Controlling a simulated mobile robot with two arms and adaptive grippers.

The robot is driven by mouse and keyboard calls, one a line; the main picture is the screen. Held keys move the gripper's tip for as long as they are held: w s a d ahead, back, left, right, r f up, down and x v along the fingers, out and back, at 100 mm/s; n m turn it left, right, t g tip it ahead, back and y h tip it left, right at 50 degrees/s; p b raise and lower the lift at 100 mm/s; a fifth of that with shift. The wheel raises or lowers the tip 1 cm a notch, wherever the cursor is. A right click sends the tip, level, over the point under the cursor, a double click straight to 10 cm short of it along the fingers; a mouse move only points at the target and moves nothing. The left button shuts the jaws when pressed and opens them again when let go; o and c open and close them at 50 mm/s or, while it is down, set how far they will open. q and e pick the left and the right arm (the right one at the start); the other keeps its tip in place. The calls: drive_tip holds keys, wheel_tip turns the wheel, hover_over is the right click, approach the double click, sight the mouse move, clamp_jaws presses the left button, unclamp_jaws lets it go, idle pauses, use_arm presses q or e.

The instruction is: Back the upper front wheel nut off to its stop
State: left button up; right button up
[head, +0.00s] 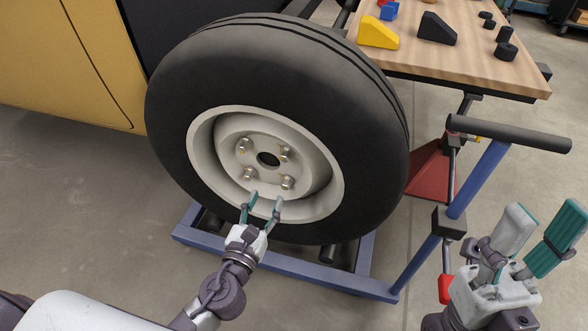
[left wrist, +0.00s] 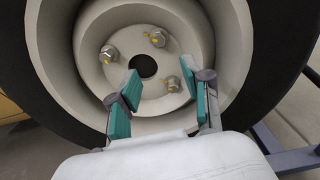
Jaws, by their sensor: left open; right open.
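The wheel (head: 185,150) has a pale rim with several nuts around a dark centre hole. The two upper nuts are the upper left nut (head: 245,144) and the upper right nut (head: 285,153); they also show in the left wrist view, upper left (left wrist: 110,53) and upper right (left wrist: 158,38). Yellow marks show on the nuts. My left gripper (head: 262,200) is open and empty in front of the rim's lower part, below the nuts. In the left wrist view its fingers (left wrist: 164,90) are spread, and the left one hides the lower left nut. My right gripper (head: 545,223) is open and empty at the right.
The wheel rests at a blue wheel dolly (head: 275,268) with a blue upright and a black handle (head: 510,133) at the right. A wooden table (head: 465,65) with blocks stands behind right. A yellow body panel (head: 60,70) is at left. Floor at left is clear.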

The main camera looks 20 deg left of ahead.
sight(283, 161)
use_arm(q)
drive_tip(key=w, duration=0.4)
drive_tip(key=w+b, duration=0.1)
drive_tip(key=w, duration=0.8)
drive_tip(key=shift+w+d, duration=0.25)
drive_tip(key=shift+w, duration=0.1)
clamp_jaws()
